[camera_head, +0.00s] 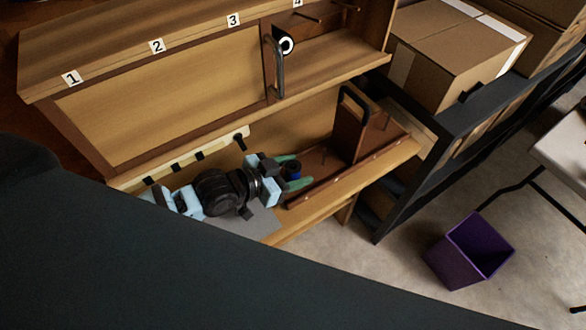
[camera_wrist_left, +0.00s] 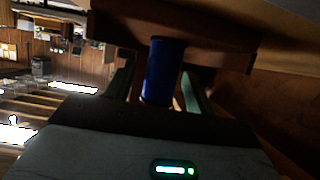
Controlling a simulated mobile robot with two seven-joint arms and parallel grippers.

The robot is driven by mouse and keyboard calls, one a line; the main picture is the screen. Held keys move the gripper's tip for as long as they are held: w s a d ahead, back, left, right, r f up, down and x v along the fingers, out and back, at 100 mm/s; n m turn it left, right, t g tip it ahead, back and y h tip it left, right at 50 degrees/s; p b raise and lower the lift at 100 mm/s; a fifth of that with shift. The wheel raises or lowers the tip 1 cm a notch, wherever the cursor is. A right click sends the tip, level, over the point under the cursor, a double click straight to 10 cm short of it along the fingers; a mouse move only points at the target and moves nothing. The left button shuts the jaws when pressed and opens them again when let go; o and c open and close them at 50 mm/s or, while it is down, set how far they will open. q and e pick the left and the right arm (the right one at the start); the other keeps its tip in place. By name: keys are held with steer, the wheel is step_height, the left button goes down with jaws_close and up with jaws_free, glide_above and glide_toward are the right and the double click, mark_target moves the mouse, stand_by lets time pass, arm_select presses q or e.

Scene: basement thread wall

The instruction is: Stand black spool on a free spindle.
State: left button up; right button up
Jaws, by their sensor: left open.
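The black spool (camera_head: 284,41), with a pale ring at its end, is on the upper shelf beside a dark handle. My left gripper (camera_head: 292,174) is at the lower wooden tray (camera_head: 318,165), its green fingers open on either side of a dark blue spool. That blue spool (camera_wrist_left: 163,70) shows between the fingers in the left wrist view; whether they touch it I cannot tell. A bare spindle (camera_head: 387,120) stands at the tray's right part. Thin pegs (camera_head: 312,19) show on the upper shelf. My right gripper is not in view.
A tall wooden divider with a black handle (camera_head: 349,130) rises from the tray, right of my left gripper. Number labels run along the upper board (camera_head: 130,62). Cardboard boxes (camera_head: 450,50) sit on a dark shelf at right. A purple bin (camera_head: 468,250) stands on the floor.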

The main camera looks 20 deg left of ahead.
arm_select(q)
steer(key=v, duration=0.6)
steer(key=shift+s+a, duration=0.1)
steer(key=shift+v, duration=0.8)
steer(key=shift+r, duration=0.1)
